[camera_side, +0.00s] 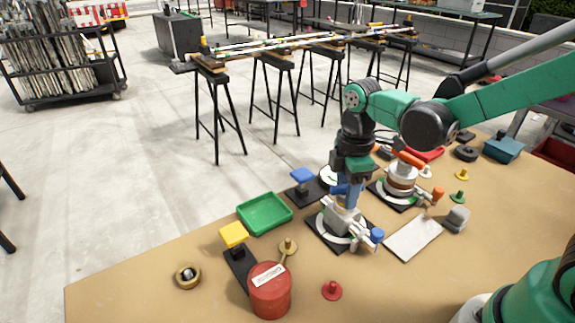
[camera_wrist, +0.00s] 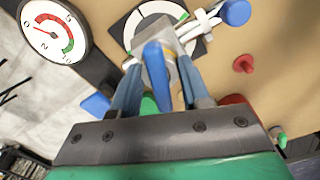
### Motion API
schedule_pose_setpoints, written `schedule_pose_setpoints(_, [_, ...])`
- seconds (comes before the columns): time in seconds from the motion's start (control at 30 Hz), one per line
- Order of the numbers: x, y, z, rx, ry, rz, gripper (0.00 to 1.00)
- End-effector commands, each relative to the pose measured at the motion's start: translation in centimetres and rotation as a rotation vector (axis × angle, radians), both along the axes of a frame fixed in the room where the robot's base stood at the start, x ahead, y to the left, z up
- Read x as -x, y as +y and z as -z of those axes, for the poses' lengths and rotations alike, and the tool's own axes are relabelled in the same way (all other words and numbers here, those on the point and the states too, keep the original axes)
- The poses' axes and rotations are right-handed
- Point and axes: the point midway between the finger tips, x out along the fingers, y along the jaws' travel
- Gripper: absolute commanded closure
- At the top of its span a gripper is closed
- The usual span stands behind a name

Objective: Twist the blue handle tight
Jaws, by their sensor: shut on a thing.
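The blue handle (camera_wrist: 157,76) stands on top of a grey valve body, between my two blue-grey fingers in the wrist view. My gripper (camera_wrist: 160,68) is shut on it. In the side view my gripper (camera_side: 346,196) points down over the valve (camera_side: 341,219), and the fingers hide most of the handle. The valve sits on a black base plate with a white ring. A side pipe from it ends in a smaller blue knob (camera_side: 376,235), also in the wrist view (camera_wrist: 234,12).
A similar valve with an orange handle (camera_side: 408,158) stands behind to the right. A round gauge (camera_wrist: 52,32) and a blue pad (camera_side: 302,176) are close by. A green tray (camera_side: 264,214), red can (camera_side: 269,291) and white sheet (camera_side: 413,238) lie around.

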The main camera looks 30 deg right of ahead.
Motion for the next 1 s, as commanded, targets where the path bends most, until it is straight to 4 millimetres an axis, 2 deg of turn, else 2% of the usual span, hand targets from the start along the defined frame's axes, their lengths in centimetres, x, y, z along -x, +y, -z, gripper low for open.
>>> schedule_pose_setpoints(1.0, [-0.02,0.0,0.0,0.0,-0.001,0.932,1.0])
